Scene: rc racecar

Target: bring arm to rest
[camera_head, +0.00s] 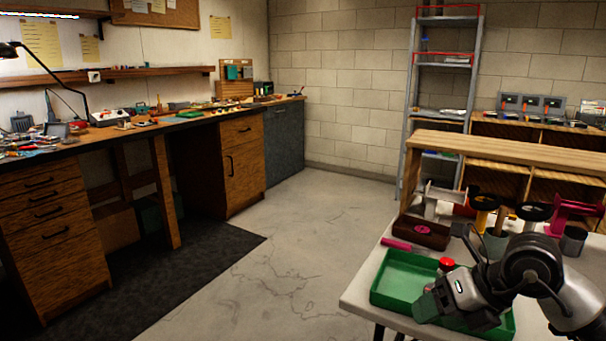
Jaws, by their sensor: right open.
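My right arm comes in from the lower right. Its gripper (432,300) is over the front part of a green tray (392,290) on the white table (362,285). The jaws are open; the fingertips are small and partly lost against the green, and I see nothing held between them. A red round knob-like thing (446,263) shows at the tray's back edge, just behind the gripper. My arm hides the right part of the tray. My left gripper is not in view.
Behind the tray are a brown box (420,236), a pink bar (396,244), black-topped yellow parts (484,203) and a magenta stand (574,215). A wooden shelf (500,146) stands behind. A workbench (170,125) lines the left wall. The concrete floor (290,250) between is clear.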

